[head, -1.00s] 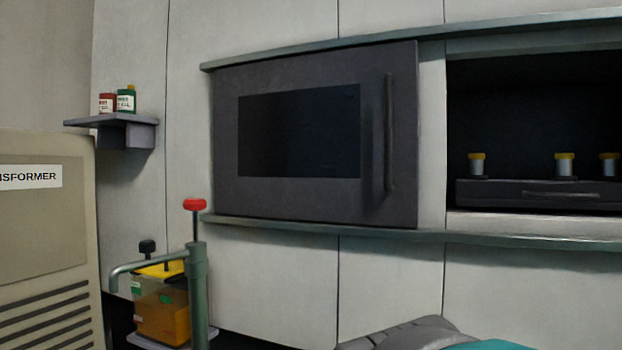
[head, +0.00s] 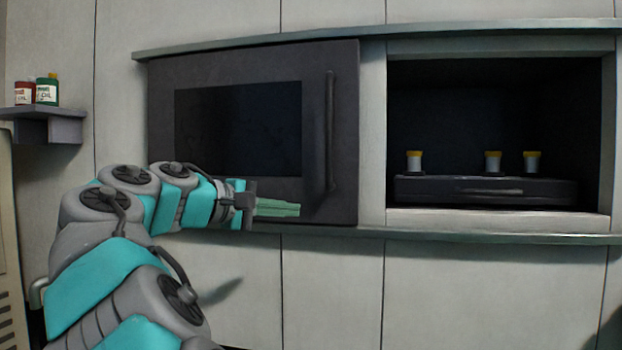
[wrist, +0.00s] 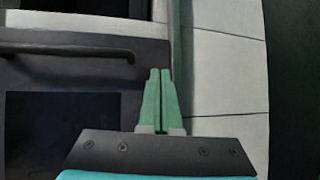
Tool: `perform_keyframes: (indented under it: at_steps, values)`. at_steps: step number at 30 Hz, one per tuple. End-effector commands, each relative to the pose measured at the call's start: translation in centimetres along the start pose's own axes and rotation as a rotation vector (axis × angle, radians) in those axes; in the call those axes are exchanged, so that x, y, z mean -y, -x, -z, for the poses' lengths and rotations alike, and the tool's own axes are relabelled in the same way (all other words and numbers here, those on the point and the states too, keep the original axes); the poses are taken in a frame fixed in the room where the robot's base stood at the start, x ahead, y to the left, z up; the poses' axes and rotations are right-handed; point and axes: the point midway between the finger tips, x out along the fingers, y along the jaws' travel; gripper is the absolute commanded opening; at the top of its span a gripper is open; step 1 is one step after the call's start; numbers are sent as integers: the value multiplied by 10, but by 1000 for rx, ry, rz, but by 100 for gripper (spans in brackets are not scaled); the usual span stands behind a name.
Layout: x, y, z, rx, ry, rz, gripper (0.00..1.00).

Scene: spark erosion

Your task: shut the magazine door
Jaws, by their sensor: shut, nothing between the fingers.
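The magazine door (head: 240,70) is a dark grey panel with a black window and a vertical bar handle (head: 331,130) near its right edge. It sits between two horizontal rails, left of the open magazine bay (head: 480,100), which it leaves uncovered. My gripper (head: 298,209) is shut and empty, in front of the door's lower right part, left of and below the handle's lower end. In the wrist view my gripper's green fingers (wrist: 160,72) are together near the door's edge, and the handle (wrist: 70,48) lies to their left.
The bay holds a dark tray (head: 420,190) and 3 yellow-capped jars (head: 493,162). The upper rail (head: 450,29) and lower rail (head: 460,237) run along the pale wall. A shelf (head: 45,125) with a red and a green bottle is at far left.

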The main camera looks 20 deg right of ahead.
Motion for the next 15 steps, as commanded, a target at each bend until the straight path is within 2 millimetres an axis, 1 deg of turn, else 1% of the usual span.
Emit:
perform_keyframes:
  at_steps: [1,3,6,8,11,13,15]
  values:
    - [-10,13,12,-12,-7,-42,0]
    - [-22,31,21,-22,-17,-96,0]
    - [-33,50,31,-37,-30,-148,0]
    - [-36,59,35,-45,-37,-168,0]
    - [-39,66,37,-49,-44,-185,0]
    - [-40,65,37,-49,-45,-188,0]
    - [-42,60,37,-49,-45,-189,0]
